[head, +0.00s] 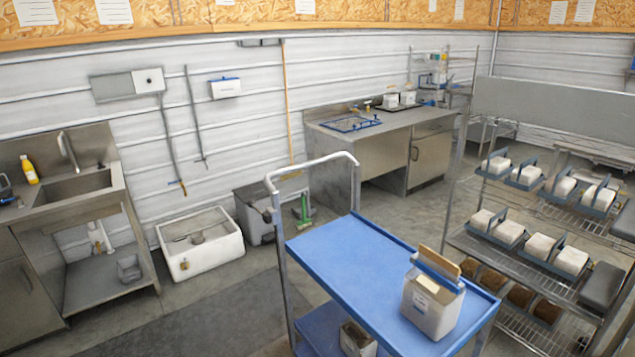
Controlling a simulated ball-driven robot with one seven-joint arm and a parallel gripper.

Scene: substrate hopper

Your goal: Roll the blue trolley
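The blue trolley (345,262) stands in the lower middle of the head view, with a blue top shelf and a lower blue shelf (322,328) partly showing. Its white push handle (310,162) rises at the far left end on metal posts. A white container with a blue-edged opening (432,305) stands on the top shelf near the right end. Another small box (357,338) sits on the lower shelf, cut off by the frame's bottom. My gripper is not in view, so I cannot see any contact with the trolley.
A wire rack (460,238) with several white blocks stands close on the right. A white basin (200,245) and a grey bin (252,212) stand on the floor behind left. A sink unit (75,205) is at left, a steel counter (385,135) behind. Floor at lower left is clear.

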